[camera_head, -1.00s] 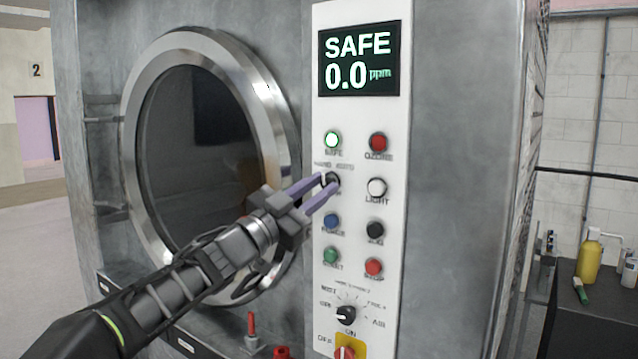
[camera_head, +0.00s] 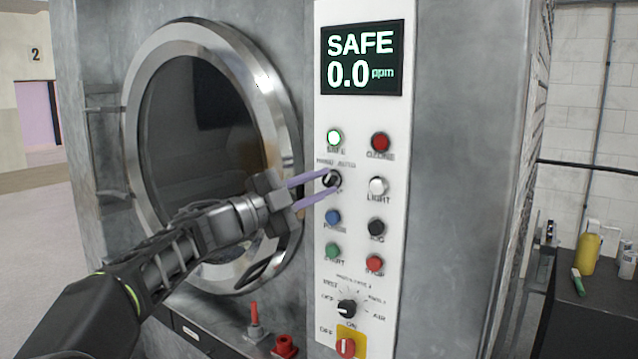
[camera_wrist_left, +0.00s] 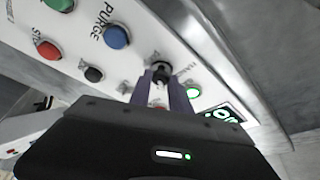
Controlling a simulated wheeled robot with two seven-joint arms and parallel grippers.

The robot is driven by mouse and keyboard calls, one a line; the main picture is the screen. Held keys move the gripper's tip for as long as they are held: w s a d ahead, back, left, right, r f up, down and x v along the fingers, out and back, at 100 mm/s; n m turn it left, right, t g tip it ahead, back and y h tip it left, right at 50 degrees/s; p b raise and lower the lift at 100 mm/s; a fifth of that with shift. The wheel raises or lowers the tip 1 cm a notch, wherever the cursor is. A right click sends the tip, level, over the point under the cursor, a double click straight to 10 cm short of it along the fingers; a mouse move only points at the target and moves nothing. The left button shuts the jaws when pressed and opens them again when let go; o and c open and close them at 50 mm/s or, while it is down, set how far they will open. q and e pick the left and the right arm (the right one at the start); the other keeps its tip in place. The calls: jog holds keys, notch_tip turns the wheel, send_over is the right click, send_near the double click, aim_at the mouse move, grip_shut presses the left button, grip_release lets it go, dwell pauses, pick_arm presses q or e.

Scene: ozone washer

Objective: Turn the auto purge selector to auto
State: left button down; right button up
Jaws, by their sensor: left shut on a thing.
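The auto purge selector (camera_head: 332,179) is a small dark knob on the white control panel, under the green SAFE lamp, with a label above it that seems to read HAND AUTO. My left gripper (camera_head: 328,186) has its two purple fingers on either side of the knob and is shut on it. The left wrist view also shows the selector (camera_wrist_left: 161,69) between the fingertips. The fingers partly hide the knob, so I cannot tell its pointer's direction. My right gripper is not in view.
The panel carries a display (camera_head: 362,58) reading SAFE 0.0 ppm, a blue PURGE button (camera_head: 333,217), a white LIGHT button (camera_head: 378,186) and a lower rotary knob (camera_head: 347,308). The round door (camera_head: 205,140) is left of the panel. A yellow bottle (camera_head: 589,254) stands on a dark cabinet at right.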

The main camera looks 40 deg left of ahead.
pick_arm(q)
jog(key=c, duration=1.3)
grip_release()
jog(key=shift+o, duration=0.2)
jog(key=b+v, duration=0.2)
jog(key=v, duration=0.5)
jog(key=shift+s, duration=0.4)
jog(key=shift+a+f, duration=0.1)
